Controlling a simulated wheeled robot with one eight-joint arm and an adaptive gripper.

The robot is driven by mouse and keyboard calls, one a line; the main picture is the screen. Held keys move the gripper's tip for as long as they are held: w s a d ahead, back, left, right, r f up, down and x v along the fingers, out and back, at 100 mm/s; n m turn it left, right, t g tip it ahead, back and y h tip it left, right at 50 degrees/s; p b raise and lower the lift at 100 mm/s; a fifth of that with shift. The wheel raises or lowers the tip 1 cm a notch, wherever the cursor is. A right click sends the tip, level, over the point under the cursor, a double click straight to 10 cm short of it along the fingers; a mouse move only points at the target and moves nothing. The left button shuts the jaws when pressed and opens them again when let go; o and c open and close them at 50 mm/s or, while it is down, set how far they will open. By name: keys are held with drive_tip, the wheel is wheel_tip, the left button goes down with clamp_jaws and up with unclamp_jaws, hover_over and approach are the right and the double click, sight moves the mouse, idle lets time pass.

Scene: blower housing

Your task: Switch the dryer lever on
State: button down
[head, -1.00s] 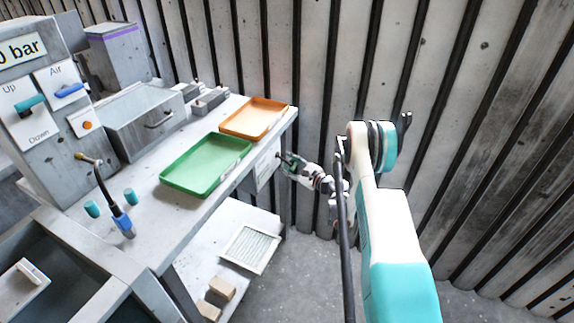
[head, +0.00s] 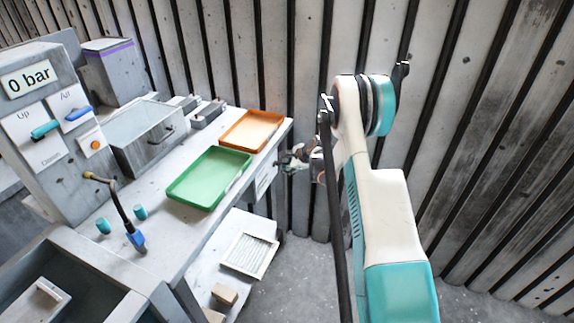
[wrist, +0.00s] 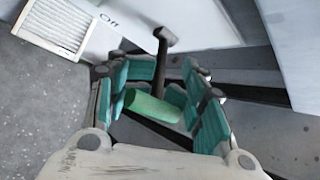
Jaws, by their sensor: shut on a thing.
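The dryer lever shows in the wrist view as a dark arm with a green cylindrical grip (wrist: 152,107). It stands out from a pale panel that bears an "Off" label (wrist: 108,20). My gripper (wrist: 155,98) has its teal-padded fingers on both sides of the green grip and is shut on it. In the head view my gripper (head: 290,158) is at the far right end of the bench, beside the white panel (head: 265,181) on its end face. The lever is too small and covered to make out there.
A green tray (head: 208,178) and an orange tray (head: 251,131) lie on the bench near that end. A filter panel (head: 249,255) lies on the lower shelf, with blocks nearby. A ribbed wall stands close behind my arm. The floor beside the bench is clear.

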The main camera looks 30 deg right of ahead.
drive_tip(key=shift+r+g+h, duration=0.25)
drive_tip(key=shift+g+h, duration=0.05)
drive_tip(key=shift+g, duration=0.1)
drive_tip(key=shift+w+r, duration=0.1)
drive_tip(key=shift+w+a+r, duration=0.15)
drive_tip(key=shift+a+r, duration=0.05)
drive_tip(key=shift+r, duration=0.05)
drive_tip(key=c, duration=0.8)
unclamp_jaws()
drive_tip(key=v, duration=1.2)
